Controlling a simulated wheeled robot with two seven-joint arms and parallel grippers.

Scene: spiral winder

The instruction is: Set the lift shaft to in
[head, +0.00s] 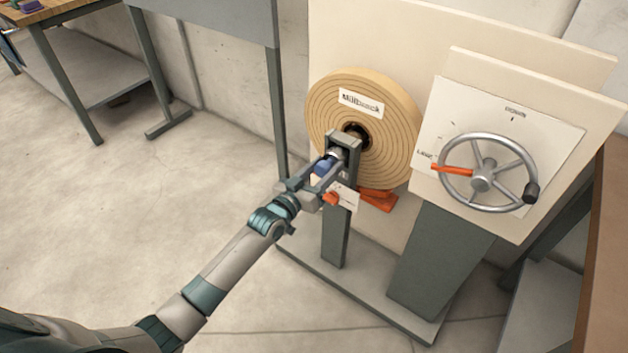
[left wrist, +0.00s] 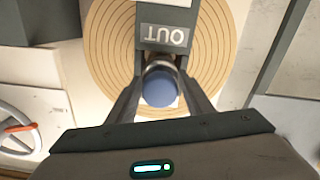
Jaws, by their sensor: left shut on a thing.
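The lift shaft is a short metal shaft with a blue end knob (head: 322,168). It passes through the top of a dark grey post (head: 336,240) in front of a tan spiral disc (head: 396,115). My left gripper (head: 333,163) is shut around the shaft at the knob. In the left wrist view the blue knob (left wrist: 160,88) sits between the two fingers, and an OUT label (left wrist: 165,36) shows on the grey bracket. My fingers partly hide the shaft, so its depth is hard to tell. My right gripper is not in view.
A grey handwheel (head: 513,154) with an orange pointer and dark knob is mounted on a cream panel at the right. Orange parts (head: 378,199) sit below the disc. Workbenches stand at the upper left and right edge. The floor at left is clear.

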